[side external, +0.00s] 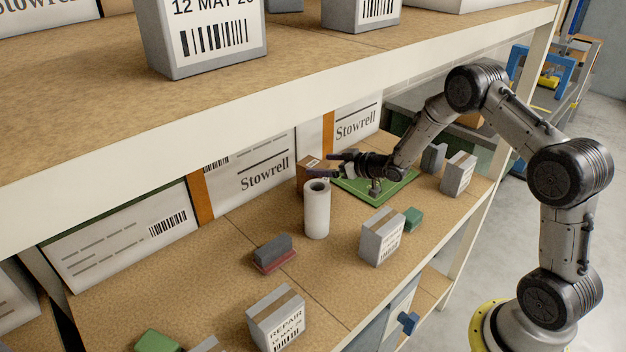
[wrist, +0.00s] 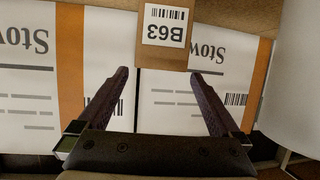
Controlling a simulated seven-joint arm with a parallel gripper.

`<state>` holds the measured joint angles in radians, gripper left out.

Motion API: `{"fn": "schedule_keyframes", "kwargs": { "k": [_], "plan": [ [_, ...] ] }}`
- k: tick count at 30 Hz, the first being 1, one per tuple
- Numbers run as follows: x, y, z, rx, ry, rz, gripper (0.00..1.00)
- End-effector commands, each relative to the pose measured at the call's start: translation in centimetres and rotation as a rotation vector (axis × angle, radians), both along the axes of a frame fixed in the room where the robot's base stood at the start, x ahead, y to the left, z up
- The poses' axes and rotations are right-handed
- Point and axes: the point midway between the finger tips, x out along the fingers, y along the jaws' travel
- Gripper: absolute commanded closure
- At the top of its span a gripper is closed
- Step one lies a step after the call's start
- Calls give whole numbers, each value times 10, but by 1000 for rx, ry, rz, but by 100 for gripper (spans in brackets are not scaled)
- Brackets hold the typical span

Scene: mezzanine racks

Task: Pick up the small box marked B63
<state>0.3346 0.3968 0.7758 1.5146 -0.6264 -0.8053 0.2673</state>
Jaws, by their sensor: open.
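The small brown cardboard box marked B63 (wrist: 147,55) shows at the top of the wrist view, its white label upside down. In the side view the brown box (side external: 308,177) stands on the middle shelf, partly hidden behind a white roll (side external: 317,213). My gripper (side external: 332,163) is at the box's right, its fingers reaching toward it. In the wrist view my gripper (wrist: 158,76) is open, with nothing held. The fingertips lie just below and to either side of the box in the picture; I cannot tell the exact gap.
The white roll also shows at the right of the wrist view (wrist: 302,80). Large Stowrell cartons (side external: 250,177) line the back. A green board (side external: 350,184) lies under my gripper. Grey boxes (side external: 381,238) stand nearer the front. The upper shelf (side external: 300,85) overhangs the work.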

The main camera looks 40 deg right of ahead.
Motion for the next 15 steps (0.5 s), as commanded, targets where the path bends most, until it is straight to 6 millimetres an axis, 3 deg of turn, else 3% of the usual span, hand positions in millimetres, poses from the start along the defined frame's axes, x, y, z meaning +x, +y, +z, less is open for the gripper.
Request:
{"fn": "schedule_keyframes", "kwargs": {
  "k": [15],
  "plan": [
    [43,6,-20,10,20,-9,0]
  ]
}}
